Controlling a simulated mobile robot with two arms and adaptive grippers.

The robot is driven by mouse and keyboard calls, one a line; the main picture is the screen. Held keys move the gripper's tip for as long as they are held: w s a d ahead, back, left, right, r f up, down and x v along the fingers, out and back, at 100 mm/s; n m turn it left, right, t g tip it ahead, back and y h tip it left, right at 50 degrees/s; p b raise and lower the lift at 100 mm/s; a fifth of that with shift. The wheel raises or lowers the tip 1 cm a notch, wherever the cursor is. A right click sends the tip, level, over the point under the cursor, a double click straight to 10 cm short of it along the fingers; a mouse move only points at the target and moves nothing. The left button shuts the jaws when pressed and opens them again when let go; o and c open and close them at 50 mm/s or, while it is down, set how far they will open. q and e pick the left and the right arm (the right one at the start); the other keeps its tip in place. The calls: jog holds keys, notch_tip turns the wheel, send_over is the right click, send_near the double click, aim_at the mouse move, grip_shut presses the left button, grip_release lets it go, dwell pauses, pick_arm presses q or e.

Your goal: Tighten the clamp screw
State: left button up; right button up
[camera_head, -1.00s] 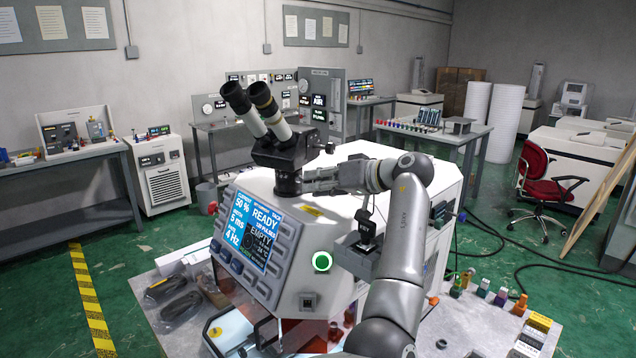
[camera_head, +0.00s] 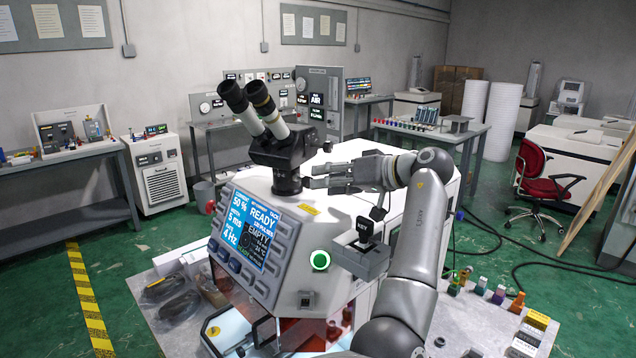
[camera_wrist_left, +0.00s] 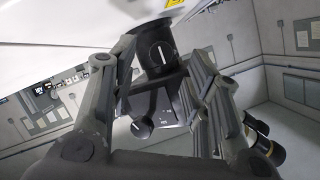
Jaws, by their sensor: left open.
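The microscope stands on top of the white machine, with a black head and twin eyepieces (camera_head: 256,104) over a short black post (camera_head: 287,181). In the left wrist view a round black knob with a white line (camera_wrist_left: 160,52), apparently the clamp screw, shows on the dark post between my fingers, with a gap on both sides. In the head view I cannot pick the knob out. My left gripper (camera_head: 309,176) is open and empty, level, its fingertips just right of the post; it also shows in the left wrist view (camera_wrist_left: 160,65). My right gripper is not in view.
A second black knob (camera_wrist_left: 142,128) sits on the microscope head. The machine's front has a screen (camera_head: 250,230) reading READY and EMPTY and a green-lit button (camera_head: 320,261). A dark key box (camera_head: 364,240) stands close by my forearm. Small coloured bottles (camera_head: 498,294) stand at the right.

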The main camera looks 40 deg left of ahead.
pick_arm(q)
jog(key=v, duration=0.8)
jog(key=shift+d, duration=0.15)
